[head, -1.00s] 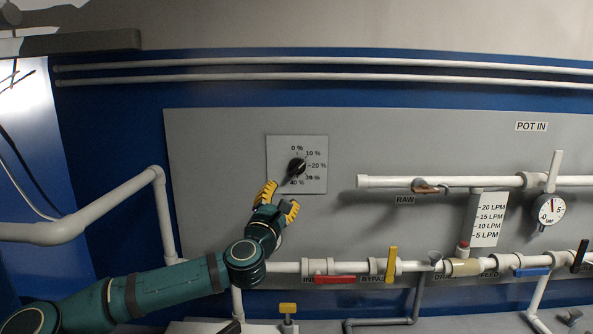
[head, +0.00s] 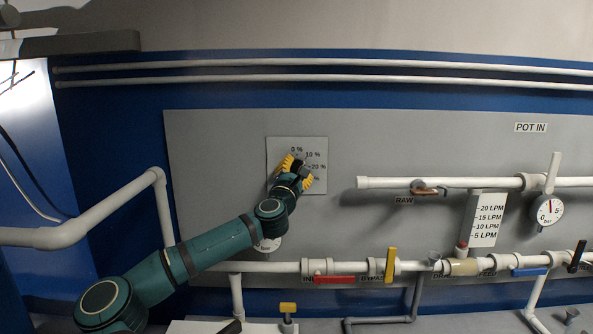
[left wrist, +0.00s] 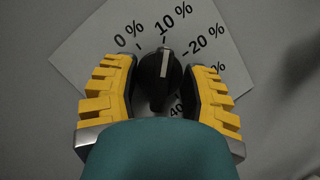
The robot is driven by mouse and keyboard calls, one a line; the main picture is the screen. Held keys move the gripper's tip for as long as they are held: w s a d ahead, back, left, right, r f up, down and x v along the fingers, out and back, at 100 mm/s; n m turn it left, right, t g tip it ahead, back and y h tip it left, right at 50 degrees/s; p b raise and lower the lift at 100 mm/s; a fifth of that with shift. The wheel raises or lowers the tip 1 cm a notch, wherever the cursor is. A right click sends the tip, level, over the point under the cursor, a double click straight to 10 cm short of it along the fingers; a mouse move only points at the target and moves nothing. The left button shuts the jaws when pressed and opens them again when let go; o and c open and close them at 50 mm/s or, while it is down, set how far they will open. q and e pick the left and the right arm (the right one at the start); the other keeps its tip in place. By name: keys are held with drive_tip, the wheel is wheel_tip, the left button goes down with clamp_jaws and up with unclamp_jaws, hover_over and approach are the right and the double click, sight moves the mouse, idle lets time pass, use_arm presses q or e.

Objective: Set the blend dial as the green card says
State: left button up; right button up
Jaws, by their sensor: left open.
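The blend dial is a black round knob (left wrist: 158,82) with a white mark, on a white plate (head: 318,146) (left wrist: 85,58) on the grey panel. In the left wrist view the mark points up, close to the 10 % label. The 0 %, 10 % and 20 % labels show; the lower ones are partly hidden. My left gripper (head: 298,172) (left wrist: 160,76) is open, its yellow fingers on either side of the knob. I cannot tell whether they touch it. The green card is not in view. My right gripper is not in view.
White pipes with a red-handled valve (head: 335,280), a yellow-handled valve (head: 391,264) and a blue-handled valve (head: 532,272) run below. A pressure gauge (head: 547,211) is at right. A round white face (head: 268,246) is partly behind my left arm.

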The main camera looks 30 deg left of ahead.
use_arm(q)
clamp_jaws()
drive_tip(key=shift+m, duration=0.3)
drive_tip(key=m, duration=0.1)
drive_tip(key=m+h+p, duration=0.1)
drive_tip(key=m, duration=0.1)
drive_tip(key=m+g, duration=0.1)
drive_tip(key=shift+r+m+h, duration=0.3)
drive_tip(key=shift+m, duration=0.1)
drive_tip(key=m+p, duration=0.1)
drive_tip(key=m, duration=0.1)
drive_tip(key=m+g+h+p, duration=0.1)
drive_tip(key=m, duration=0.1)
drive_tip(key=shift+r+m+g, duration=0.1)
drive_tip(key=shift+m+g, duration=0.2)
drive_tip(key=m+g+p, duration=0.1)
drive_tip(key=m+p, duration=0.2)
drive_tip(key=m, duration=0.1)
drive_tip(key=shift+r+g+p, duration=0.15)
drive_tip(key=shift+g+p, duration=0.15)
drive_tip(key=shift+g, duration=0.1)
drive_tip(key=shift+m+g+y+p, duration=0.5)
drive_tip(key=shift+m, duration=0.6)
drive_tip(key=shift+f+m+g, duration=0.2)
drive_tip(key=shift+m+g, duration=0.1)
drive_tip(key=shift+f, duration=0.1)
